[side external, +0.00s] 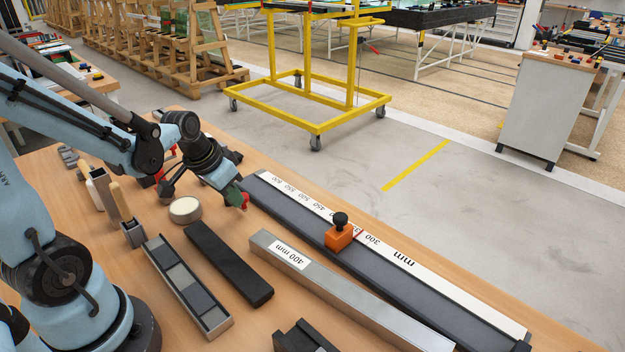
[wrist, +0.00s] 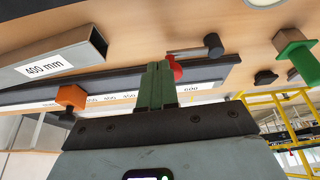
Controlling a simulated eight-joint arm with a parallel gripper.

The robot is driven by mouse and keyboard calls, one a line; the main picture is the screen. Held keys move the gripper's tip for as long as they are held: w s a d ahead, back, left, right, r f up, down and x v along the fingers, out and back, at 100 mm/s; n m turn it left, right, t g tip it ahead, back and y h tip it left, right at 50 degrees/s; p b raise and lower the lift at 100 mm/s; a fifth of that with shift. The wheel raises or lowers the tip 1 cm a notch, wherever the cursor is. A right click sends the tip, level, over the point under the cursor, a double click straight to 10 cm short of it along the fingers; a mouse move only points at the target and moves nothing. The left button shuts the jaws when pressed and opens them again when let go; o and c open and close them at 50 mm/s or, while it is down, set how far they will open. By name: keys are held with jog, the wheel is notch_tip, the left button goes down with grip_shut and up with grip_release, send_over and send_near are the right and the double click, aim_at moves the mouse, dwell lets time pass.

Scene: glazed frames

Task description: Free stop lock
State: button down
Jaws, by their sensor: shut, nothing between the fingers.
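The orange stop (side external: 339,238) with a black knob (side external: 340,219) on top sits on the long dark rail (side external: 440,310) beside its white millimetre scale, near the 300 mark. It also shows at the left of the wrist view (wrist: 72,97). My gripper (side external: 239,198) is low near the rail's far end, well apart from the stop. Its green fingers (wrist: 155,88) are shut and empty. A small red part (wrist: 176,69) shows just beyond the fingers, partly hidden by them. I cannot tell whether they touch. Whether the stop is locked does not show.
A metal bar labelled 400 mm (side external: 345,285) lies along the rail's near side. A black bar (side external: 228,264), a metal tray of grey blocks (side external: 187,288) and a round cream-topped object (side external: 185,209) are nearer my arm. Beyond the bench stands a yellow trolley (side external: 318,127).

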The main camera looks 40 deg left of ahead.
jog(key=shift+s+d, duration=0.25)
jog(key=shift+s, duration=0.7)
jog(key=shift+s+d, duration=0.2)
jog(key=shift+s, duration=0.7)
jog(key=shift+s+r, duration=0.2)
jog(key=v, duration=0.9)
jog(key=shift+d+r, duration=0.3)
jog(key=shift+d, duration=0.1)
jog(key=w+d+f+t, duration=0.1)
jog(key=w+d+t, duration=0.1)
jog(key=w+d, duration=0.3)
jog(key=d, duration=0.3)
jog(key=shift+m+t, duration=0.3)
jog(key=shift+t, duration=0.1)
